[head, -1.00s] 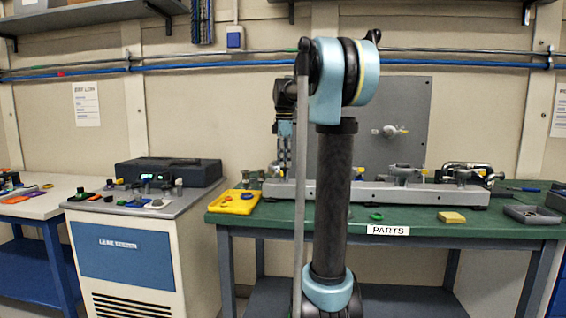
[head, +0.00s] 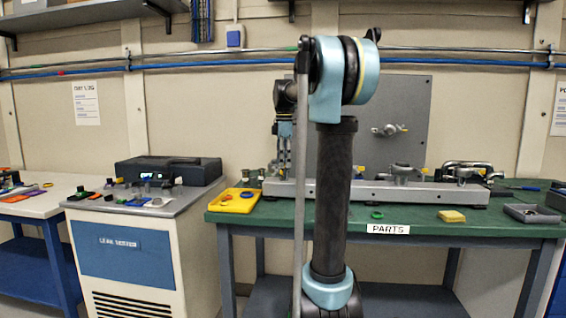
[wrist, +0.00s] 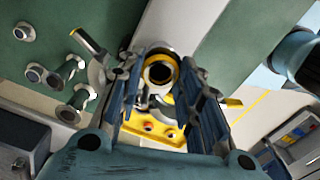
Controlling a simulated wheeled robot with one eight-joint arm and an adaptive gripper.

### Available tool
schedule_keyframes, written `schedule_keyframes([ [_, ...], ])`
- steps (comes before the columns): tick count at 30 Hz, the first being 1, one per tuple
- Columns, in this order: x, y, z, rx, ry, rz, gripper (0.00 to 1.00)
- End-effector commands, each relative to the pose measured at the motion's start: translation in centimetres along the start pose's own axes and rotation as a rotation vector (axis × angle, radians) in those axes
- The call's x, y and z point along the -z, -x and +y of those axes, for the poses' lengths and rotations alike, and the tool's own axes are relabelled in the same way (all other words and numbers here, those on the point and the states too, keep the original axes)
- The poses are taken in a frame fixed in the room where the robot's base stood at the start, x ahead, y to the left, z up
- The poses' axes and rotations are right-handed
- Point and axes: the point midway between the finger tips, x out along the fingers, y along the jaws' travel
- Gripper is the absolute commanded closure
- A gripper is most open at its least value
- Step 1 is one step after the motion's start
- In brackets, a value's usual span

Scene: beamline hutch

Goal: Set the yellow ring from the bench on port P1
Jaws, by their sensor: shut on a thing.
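A yellow ring (wrist: 176,70) is between the fingertips of my gripper (wrist: 160,72) in the wrist view, and the gripper is shut on it. A grey round fitting with a dark bore (wrist: 159,71) shows inside the ring. Whether the ring touches or sits on this fitting I cannot tell. In the head view my gripper (head: 284,140) points down above the left end of the grey port rail (head: 330,191) on the green bench (head: 300,213). The ring cannot be made out there. No port label is readable, so I cannot tell which port is P1.
A yellow tray (head: 234,208) lies left of the rail and shows below the ring in the wrist view (wrist: 172,141). A green ring (head: 377,215), a yellow block (head: 451,216) and a grey tray (head: 530,214) lie on the bench. A grey panel (head: 400,110) stands behind the rail.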

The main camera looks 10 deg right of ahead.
Motion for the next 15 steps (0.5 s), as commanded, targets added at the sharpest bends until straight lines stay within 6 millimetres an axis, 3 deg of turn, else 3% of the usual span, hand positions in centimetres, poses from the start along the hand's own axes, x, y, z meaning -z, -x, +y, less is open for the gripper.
schedule_keyframes([
  [11,0.01,-0.19,0.00,0.000,0.000,0.000,0.79],
  [12,0.01,-0.19,0.00,0.000,0.000,0.000,0.60],
  [15,0.01,-0.19,0.00,0.000,0.000,0.000,0.44],
])
